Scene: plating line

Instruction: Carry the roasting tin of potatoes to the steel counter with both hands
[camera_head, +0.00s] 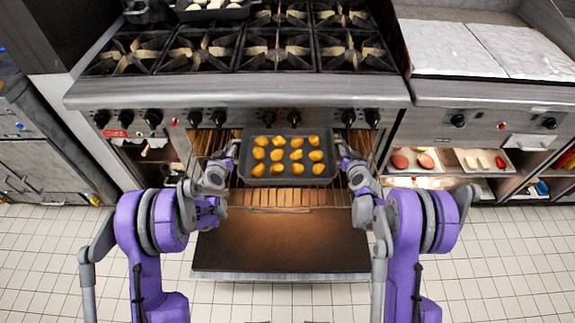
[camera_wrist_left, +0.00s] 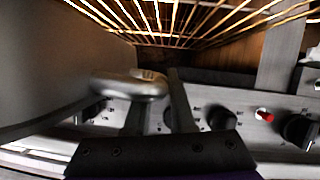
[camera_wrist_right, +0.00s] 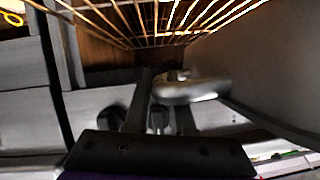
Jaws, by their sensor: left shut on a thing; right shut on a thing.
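The dark roasting tin (camera_head: 287,181) holds several yellow potatoes (camera_head: 277,155) in rows. It is level at the mouth of the open oven, above the wire rack (camera_head: 290,197). My left gripper (camera_head: 232,156) is shut on the tin's left handle; the handle shows between its fingers in the left wrist view (camera_wrist_left: 150,88). My right gripper (camera_head: 344,158) is shut on the tin's right handle, which also shows in the right wrist view (camera_wrist_right: 180,88). The fingertips are small in the head view. No steel counter is clearly identifiable.
The oven door (camera_head: 280,245) is lowered in front, between my arms. The range front with its knobs (camera_head: 294,117) and the burners (camera_head: 275,45) are above. A griddle (camera_head: 490,50) stands at right, over shelves with food trays (camera_head: 415,160). Tiled floor is clear on both sides.

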